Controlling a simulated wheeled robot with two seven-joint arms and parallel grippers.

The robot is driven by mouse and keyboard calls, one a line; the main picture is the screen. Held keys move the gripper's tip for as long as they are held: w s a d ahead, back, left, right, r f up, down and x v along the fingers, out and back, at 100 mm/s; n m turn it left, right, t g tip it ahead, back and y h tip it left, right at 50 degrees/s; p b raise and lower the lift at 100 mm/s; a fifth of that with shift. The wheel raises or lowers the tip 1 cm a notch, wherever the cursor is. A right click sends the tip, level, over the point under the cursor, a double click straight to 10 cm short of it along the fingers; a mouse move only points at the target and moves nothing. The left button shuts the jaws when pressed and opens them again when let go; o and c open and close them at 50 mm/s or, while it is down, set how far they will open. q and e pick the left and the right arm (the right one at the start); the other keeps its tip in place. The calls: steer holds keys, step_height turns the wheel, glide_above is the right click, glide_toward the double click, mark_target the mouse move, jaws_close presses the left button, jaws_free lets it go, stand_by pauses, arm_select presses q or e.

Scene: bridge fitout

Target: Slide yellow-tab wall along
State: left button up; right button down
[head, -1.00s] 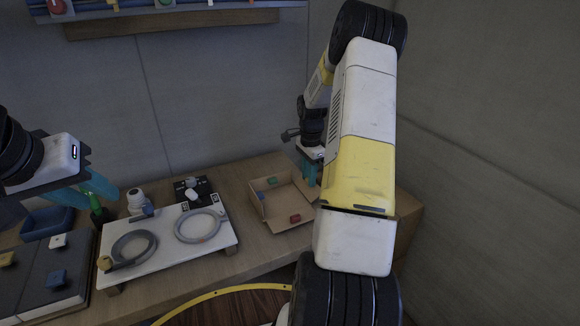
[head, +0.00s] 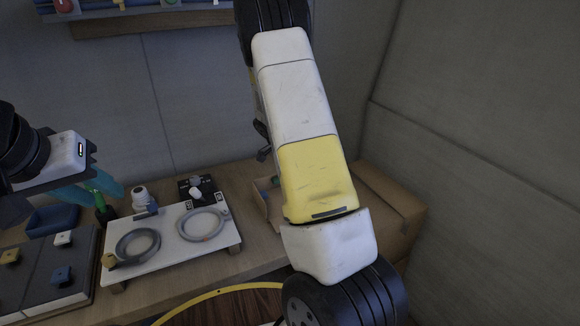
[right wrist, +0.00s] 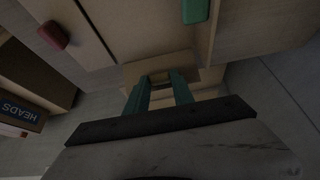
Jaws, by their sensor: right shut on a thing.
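The shallow wooden tray with coloured tabs (head: 262,207) stands on the bench, mostly hidden behind my right arm in the head view. In the right wrist view, my right gripper (right wrist: 158,78) is shut on a pale wooden piece (right wrist: 160,64). A red tab (right wrist: 53,35) and a green tab (right wrist: 195,10) show on wooden parts there. I see no yellow tab on the tray in any view, so I cannot tell which wall is held. My left gripper (head: 98,190) hangs over the bench's left part, by a green-topped item; its finger gap is unclear.
A white board (head: 175,247) with two grey rings lies on the bench, with a black block (head: 197,189) behind it. A dark panel with several coloured knobs (head: 45,270) is at the left. A box marked "HEADS" (right wrist: 22,108) shows in the right wrist view.

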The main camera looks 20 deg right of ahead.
steer(key=h, duration=0.1)
steer(key=a+h, duration=0.2)
steer(key=shift+a+f+h, duration=0.15)
steer(key=shift+f+h, duration=0.1)
steer(key=shift+h, duration=0.05)
steer(key=shift+a+f+t+h, duration=0.3)
steer(key=shift+a+h, duration=0.15)
steer(key=shift+h, duration=0.45)
steer(key=shift+s, duration=0.1)
steer(key=c, duration=1.1)
jaws_free()
steer(key=v, duration=0.7)
steer(key=shift+a+r, duration=0.2)
steer(key=shift+a, duration=0.15)
steer(key=shift+s, duration=0.1)
